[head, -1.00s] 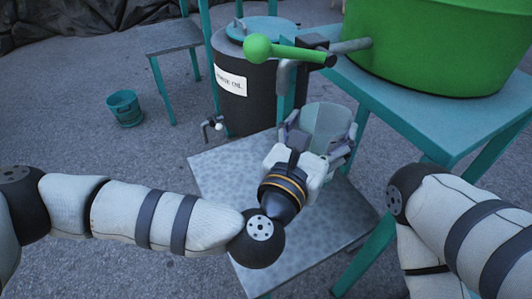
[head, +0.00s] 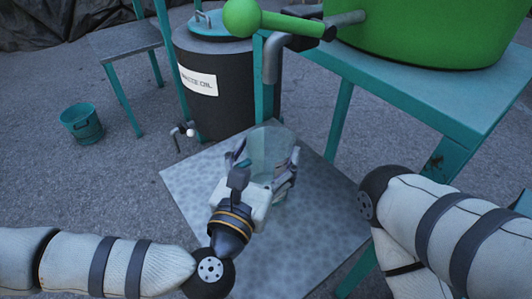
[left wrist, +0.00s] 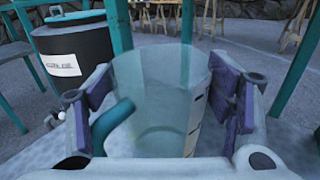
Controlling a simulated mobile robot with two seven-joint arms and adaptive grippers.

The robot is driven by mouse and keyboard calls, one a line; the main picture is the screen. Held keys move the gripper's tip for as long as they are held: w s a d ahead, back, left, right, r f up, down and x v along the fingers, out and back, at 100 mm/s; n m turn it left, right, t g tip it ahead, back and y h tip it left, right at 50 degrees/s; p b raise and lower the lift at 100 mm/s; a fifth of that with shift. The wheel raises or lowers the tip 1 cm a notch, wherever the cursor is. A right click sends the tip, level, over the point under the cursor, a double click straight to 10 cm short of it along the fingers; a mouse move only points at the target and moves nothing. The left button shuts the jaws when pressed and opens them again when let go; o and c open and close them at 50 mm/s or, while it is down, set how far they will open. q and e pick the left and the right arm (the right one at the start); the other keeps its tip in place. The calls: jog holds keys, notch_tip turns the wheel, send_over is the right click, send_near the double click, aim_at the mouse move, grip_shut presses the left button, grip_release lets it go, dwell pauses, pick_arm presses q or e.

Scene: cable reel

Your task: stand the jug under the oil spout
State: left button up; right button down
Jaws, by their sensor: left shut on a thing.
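The clear jug (head: 272,148) is upright over the back part of the grey speckled plate (head: 310,235). My left gripper (head: 262,166) is shut on it, with a finger on either side. In the left wrist view the jug (left wrist: 165,90) fills the space between the purple-padded fingers (left wrist: 163,108). A grey downturned spout (head: 272,65) with a green ball lever comes from the green tub. The jug appears below the spout in the head view; I cannot tell whether it is directly under it or whether its base touches the plate. My right gripper is out of view.
The green tub (head: 420,30) stands on a teal table (head: 420,90) at the right. A dark labelled drum (head: 225,95) with a small tap (head: 184,131) stands behind the plate. A teal bucket (head: 82,124) is on the floor at left. The plate's front is clear.

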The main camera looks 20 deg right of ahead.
pick_arm(q)
jog(key=o, duration=1.6)
jog(key=shift+r, duration=0.2)
jog(key=v, duration=1.2)
jog(key=shift+f+p, duration=0.1)
jog(key=shift+p, duration=0.3)
jog(key=shift+d, duration=0.1)
